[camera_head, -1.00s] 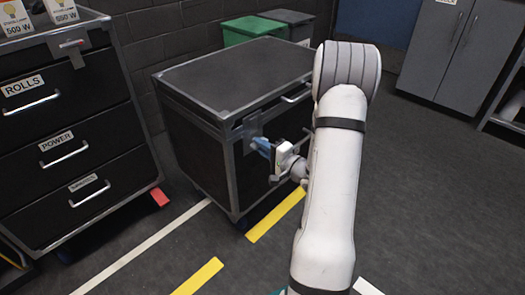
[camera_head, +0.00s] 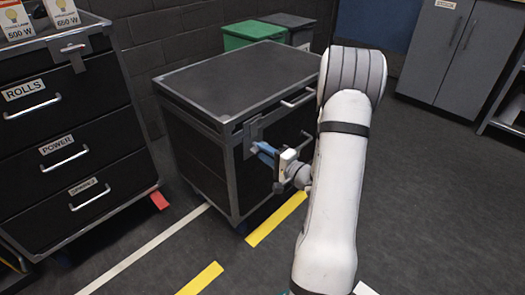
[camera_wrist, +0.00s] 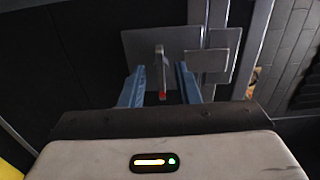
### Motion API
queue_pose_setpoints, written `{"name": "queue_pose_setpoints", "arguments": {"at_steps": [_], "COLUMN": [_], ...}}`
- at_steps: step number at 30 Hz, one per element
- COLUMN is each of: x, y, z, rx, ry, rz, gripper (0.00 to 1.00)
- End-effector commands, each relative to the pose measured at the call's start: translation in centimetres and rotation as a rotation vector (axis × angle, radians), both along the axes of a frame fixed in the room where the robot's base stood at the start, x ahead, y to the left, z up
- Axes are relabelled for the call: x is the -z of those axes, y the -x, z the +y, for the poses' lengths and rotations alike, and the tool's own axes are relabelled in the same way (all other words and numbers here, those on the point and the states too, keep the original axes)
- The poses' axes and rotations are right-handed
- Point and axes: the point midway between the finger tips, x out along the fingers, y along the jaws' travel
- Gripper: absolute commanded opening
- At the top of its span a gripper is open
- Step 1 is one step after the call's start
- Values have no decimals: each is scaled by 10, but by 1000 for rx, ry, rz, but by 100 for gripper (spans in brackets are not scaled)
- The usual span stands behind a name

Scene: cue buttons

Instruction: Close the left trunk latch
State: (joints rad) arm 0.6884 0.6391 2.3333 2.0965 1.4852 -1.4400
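The trunk (camera_head: 190,150) is a black case with grey metal edges in the middle of the head view, its lid down. Its left latch (camera_head: 252,129) is a grey plate near the near corner. In the wrist view the latch plate (camera_wrist: 140,48) carries a thin lever (camera_wrist: 161,62) with a red tip. My gripper (camera_head: 264,151) is at the latch, its two blue fingers apart. In the wrist view the fingers stand on either side of the lever, with gaps showing; I see no grip on it. The gripper partly hides the latch in the head view.
A black drawer cabinet (camera_head: 70,140) stands at the left, with lamp boxes (camera_head: 62,12) on top. Green and grey bins (camera_head: 252,32) stand behind the trunk. Grey cupboards (camera_head: 450,50) are at the back right. The floor (camera_head: 430,210) at the right is clear.

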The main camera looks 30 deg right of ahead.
Motion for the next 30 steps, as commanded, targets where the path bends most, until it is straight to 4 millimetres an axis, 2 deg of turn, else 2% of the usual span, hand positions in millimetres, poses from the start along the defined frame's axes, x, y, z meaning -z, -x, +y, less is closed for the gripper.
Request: {"name": "queue_pose_setpoints", "arguments": {"at_steps": [6, 12, 30], "x": [-2, -1, -2], "y": [37, 57, 60], "z": [-14, -21, -21], "rx": [5, 3, -4], "ry": [-2, -1, -1], "rz": [2, 1, 1], "gripper": [29, 29, 29]}}
